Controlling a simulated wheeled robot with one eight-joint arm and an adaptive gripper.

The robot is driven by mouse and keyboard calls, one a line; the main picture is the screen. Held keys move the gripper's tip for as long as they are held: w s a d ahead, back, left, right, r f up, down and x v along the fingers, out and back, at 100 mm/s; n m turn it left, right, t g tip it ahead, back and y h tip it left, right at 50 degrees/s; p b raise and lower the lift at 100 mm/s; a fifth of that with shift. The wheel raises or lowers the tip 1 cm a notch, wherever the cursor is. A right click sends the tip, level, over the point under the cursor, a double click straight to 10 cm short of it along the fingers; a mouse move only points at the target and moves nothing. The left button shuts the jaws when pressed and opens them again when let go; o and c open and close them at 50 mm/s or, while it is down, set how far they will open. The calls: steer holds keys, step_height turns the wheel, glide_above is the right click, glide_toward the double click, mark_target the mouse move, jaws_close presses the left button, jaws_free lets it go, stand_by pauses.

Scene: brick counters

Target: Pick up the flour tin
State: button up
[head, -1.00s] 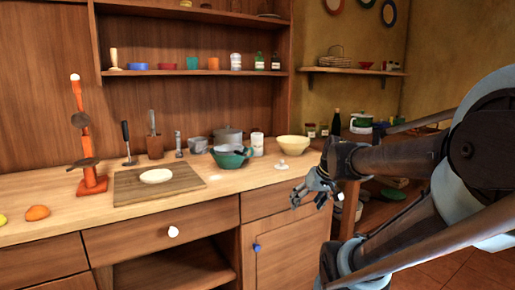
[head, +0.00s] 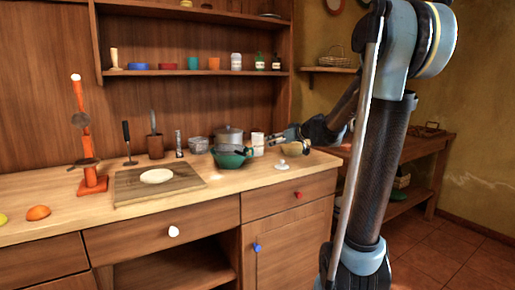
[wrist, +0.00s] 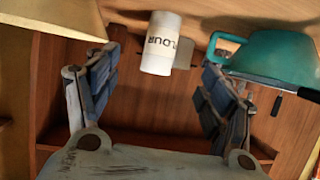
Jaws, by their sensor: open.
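The flour tin (wrist: 160,45) is a white cylinder with dark lettering. In the wrist view it shows at the top middle, in the gap between the two fingertips, and touches neither finger visibly. In the head view the tin (head: 257,139) stands on the counter behind the teal pan, partly hidden by my gripper. My gripper (head: 270,142) reaches in from the right at the tin's height. It is open and empty, and its two fingers (wrist: 161,65) are spread wide in the wrist view.
The teal pan (wrist: 275,52) is close to the right finger in the wrist view. A grey pot (head: 229,135) stands left of the tin. A cutting board (head: 130,190) lies left.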

mark_target(262, 145)
steer(key=x, duration=1.1)
steer(key=shift+w+f, duration=0.1)
steer(key=shift+x, duration=2.9)
steer(key=shift+a, duration=0.1)
steer(key=c, duration=1.4)
